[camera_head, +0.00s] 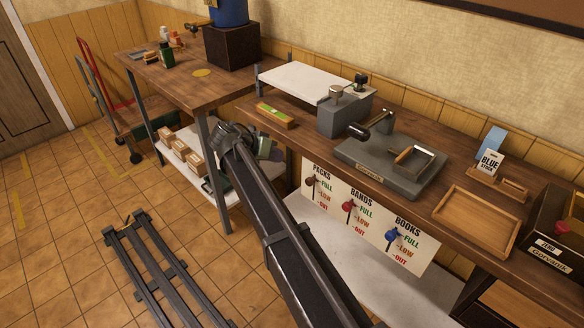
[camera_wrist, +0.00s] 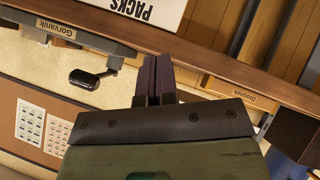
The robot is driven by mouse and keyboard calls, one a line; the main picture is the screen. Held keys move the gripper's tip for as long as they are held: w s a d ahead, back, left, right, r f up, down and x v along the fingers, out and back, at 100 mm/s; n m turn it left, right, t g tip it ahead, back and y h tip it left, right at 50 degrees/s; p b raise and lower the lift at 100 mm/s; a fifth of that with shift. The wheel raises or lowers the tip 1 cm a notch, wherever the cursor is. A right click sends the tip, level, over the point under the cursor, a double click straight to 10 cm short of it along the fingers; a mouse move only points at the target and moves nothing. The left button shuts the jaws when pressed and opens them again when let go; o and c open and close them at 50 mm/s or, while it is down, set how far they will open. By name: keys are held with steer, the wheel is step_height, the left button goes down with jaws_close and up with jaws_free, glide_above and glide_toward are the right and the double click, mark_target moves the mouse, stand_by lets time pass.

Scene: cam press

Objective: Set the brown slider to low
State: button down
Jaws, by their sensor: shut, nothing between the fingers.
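The brown slider (camera_head: 310,181) is a small knob on the white PACKS panel (camera_head: 318,170), which hangs below the front edge of the bench. The knob is level with the word FULL, above LOW and OUT. My gripper (camera_head: 272,152) is left of the panel and above the knob, apart from it. In the wrist view my gripper (camera_wrist: 157,72) is shut and empty, its two dark fingers together. The top of the PACKS panel (camera_wrist: 130,12) shows upside down beyond the fingertips there. The brown slider is outside the wrist view.
A red knob (camera_head: 348,205) on the BANDS panel and a blue knob (camera_head: 392,235) on the BOOKS panel are to the right. The wooden bench (camera_head: 420,215) overhangs the panels, with a grey press (camera_head: 385,165) on top. A white lower shelf (camera_head: 375,265) lies below.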

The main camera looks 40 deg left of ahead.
steer(key=b, duration=0.6)
glide_toward(312, 178)
steer(key=w, duration=0.3)
steer(key=f, duration=0.1)
steer(key=f+b, duration=0.1)
steer(key=w+f+b, duration=0.1)
steer(key=shift+w+d, duration=0.1)
steer(key=shift+d, duration=0.15)
steer(key=shift+d+f+b, duration=0.35)
steer(key=shift+b, duration=0.15)
step_height(312, 178, down, 6)
steer(key=b, duration=0.5)
steer(key=shift+r, duration=0.5)
